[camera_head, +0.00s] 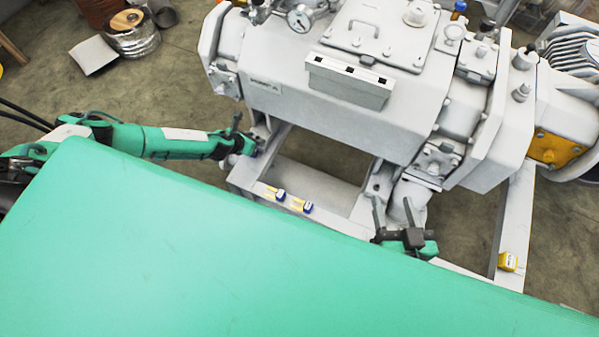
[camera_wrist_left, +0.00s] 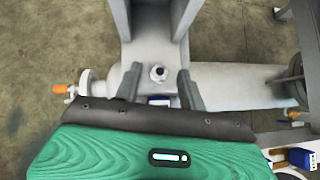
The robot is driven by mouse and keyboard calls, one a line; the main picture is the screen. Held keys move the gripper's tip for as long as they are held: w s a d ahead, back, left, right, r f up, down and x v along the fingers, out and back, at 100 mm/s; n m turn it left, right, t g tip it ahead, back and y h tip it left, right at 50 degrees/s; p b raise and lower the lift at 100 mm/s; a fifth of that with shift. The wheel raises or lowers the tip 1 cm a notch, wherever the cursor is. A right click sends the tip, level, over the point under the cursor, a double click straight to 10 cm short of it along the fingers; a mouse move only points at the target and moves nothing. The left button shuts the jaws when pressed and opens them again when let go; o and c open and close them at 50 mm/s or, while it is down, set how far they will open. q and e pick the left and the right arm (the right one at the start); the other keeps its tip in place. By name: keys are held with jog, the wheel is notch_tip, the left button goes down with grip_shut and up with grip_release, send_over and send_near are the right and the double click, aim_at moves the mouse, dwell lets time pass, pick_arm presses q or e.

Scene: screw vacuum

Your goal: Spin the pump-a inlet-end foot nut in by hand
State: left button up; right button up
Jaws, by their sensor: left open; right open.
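The large grey pump (camera_head: 260,100), with a label on its side that seems to read PUMP A, stands on a grey frame. My left gripper (camera_head: 250,138) is at the foot at the pump's left end; the foot nut is not clear in the head view. My right gripper (camera_head: 395,214) is open and empty by the frame's front, below the pump.
Small blue-and-yellow tagged items (camera_head: 290,202) lie on the frame's front rail. A yellow tag (camera_head: 508,262) is on the right rail. In the left wrist view, an orange-handled valve (camera_wrist_left: 66,89) is left of the foot. Open floor (camera_head: 130,95) lies left of the pump.

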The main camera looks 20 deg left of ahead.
pick_arm(q)
jog(key=n+y, duration=0.2)
jog(key=shift+d+n+p, duration=0.3)
jog(key=shift+d+p, duration=0.05)
jog(key=shift+p, duration=0.05)
jog(key=shift+d+n+y, duration=0.1)
jog(key=shift+n+y, duration=0.6)
jog(key=shift+n, duration=0.2)
jog(key=n+y, duration=0.1)
jog(key=n+y+b, duration=0.1)
jog(key=shift+w+d+f+n, duration=0.1)
jog(key=shift+d+n, duration=0.1)
jog(key=shift+n, duration=0.2)
jog(key=n+y, duration=0.1)
jog(key=n+g+y+b, duration=0.1)
jog(key=shift+w+d+n+g, duration=0.15)
jog(key=shift+d+n+g, duration=0.15)
jog(key=shift+n, duration=0.1)
jog(key=p+v, duration=0.2)
jog(key=v, duration=1.2)
jog(key=s+d+r+n+g+h, duration=0.1)
jog(key=s+d+n, duration=0.2)
jog(key=d, duration=0.4)
jog(key=s+d+r+n+h, duration=0.1)
jog(key=s+d+n+h, duration=0.1)
jog(key=d, duration=0.5)
jog(key=shift+s+d+r+n+g+b, duration=0.35)
jog(key=shift+s+n, duration=0.25)
jog(key=shift+s, duration=0.4)
jog(key=shift+f, duration=0.15)
